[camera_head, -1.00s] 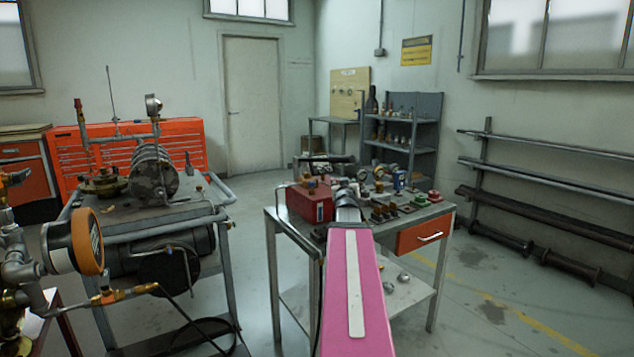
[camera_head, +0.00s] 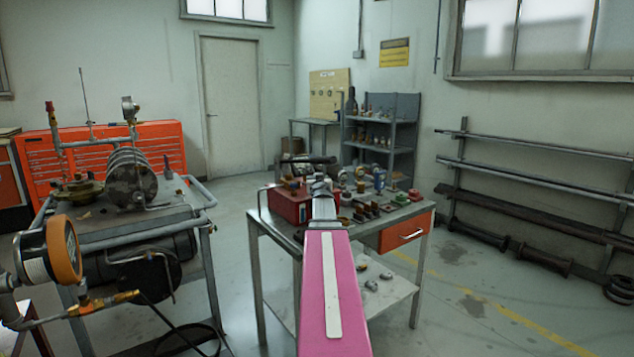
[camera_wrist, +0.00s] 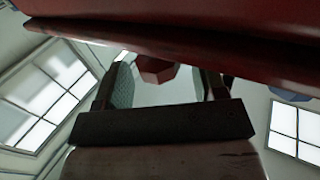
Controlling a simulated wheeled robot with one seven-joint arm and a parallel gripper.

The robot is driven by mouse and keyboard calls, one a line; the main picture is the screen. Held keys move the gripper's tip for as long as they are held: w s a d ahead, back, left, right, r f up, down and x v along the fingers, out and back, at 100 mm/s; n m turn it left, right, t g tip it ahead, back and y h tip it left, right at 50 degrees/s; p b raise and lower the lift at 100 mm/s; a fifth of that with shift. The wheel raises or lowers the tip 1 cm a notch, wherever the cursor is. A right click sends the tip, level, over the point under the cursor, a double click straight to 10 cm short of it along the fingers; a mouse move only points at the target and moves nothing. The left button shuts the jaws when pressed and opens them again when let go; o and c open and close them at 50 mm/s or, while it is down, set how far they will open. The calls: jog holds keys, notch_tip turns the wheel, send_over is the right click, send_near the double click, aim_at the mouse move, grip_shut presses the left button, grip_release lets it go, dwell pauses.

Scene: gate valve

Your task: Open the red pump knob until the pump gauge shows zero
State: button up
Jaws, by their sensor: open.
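A red box-like pump (camera_head: 290,206) with a dark handle sits on the left of the grey table (camera_head: 262,222) in the head view. In the wrist view a large red surface (camera_wrist: 200,25) fills the top. A dark red faceted knob (camera_wrist: 155,70) shows beyond it, between my fingers in the picture; contact cannot be told. My gripper (camera_wrist: 163,82) is open, its two fingers apart. In the head view my gripper (camera_head: 321,188) is beside the pump's right side, its fingertips unclear. I cannot make out a pump gauge reading.
An orange-rimmed gauge (camera_head: 64,250) on piping stands close at the left, its face turned away. A cart with a compressor (camera_head: 130,180) is behind it. Small fittings (camera_head: 375,205) crowd the table's right side.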

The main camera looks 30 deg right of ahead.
jog(key=shift+w+d, duration=0.25)
jog(key=shift+w, duration=0.35)
jog(key=c, duration=0.9)
